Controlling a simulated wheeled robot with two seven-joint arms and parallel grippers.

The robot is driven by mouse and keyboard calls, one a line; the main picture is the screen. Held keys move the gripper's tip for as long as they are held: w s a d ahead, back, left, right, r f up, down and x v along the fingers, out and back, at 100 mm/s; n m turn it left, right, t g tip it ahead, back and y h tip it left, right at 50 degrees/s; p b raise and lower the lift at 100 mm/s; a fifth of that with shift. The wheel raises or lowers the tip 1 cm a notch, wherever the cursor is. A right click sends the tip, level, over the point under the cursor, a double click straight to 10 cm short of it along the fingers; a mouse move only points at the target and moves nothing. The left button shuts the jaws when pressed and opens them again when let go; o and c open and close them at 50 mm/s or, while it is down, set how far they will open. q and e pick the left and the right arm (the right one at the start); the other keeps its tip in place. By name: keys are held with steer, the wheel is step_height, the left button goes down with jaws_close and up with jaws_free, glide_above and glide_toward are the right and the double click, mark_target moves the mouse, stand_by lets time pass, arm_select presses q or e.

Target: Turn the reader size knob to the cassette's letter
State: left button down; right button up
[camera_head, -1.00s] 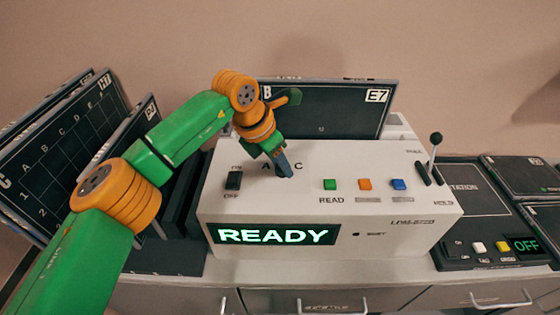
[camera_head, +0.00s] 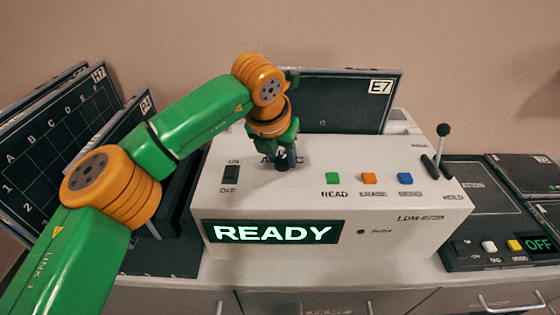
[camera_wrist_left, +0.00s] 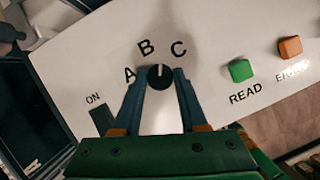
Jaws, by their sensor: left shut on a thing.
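The black round size knob (camera_wrist_left: 160,77) sits on the reader's sloped top, with letters A, B and C around it. Its white mark points up in the left wrist view, between B and C. My left gripper (camera_wrist_left: 158,82) is shut on the knob, one finger on each side. In the head view the left gripper (camera_head: 283,160) points down and mostly hides the knob and letters. A dark cassette (camera_head: 342,103) labelled E7 stands upright behind the reader (camera_head: 290,195); its left part is hidden by my arm. The reader's display (camera_head: 272,233) shows READY. My right gripper is out of view.
Right of the knob are green READ (camera_head: 333,178), orange ERASE (camera_head: 369,178) and blue (camera_head: 405,178) buttons, then a lever (camera_head: 441,150). A power switch (camera_head: 231,173) is at left. More cassettes (camera_head: 50,135) stand at left. A station reading OFF (camera_head: 538,244) is at right.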

arm_select(q)
steer(key=n+y, duration=0.1)
steer(key=n, duration=0.1)
steer(key=shift+d+n, duration=0.1)
steer(key=shift+n, duration=0.2)
steer(key=shift+r+n+y, duration=0.1)
steer(key=shift+n+y, duration=0.4)
steer(key=shift+n, duration=0.9)
steer(key=shift+c, duration=2.2)
jaws_free()
steer(key=shift+w, duration=0.1)
steer(key=v, duration=0.7)
steer(key=shift+d, duration=0.1)
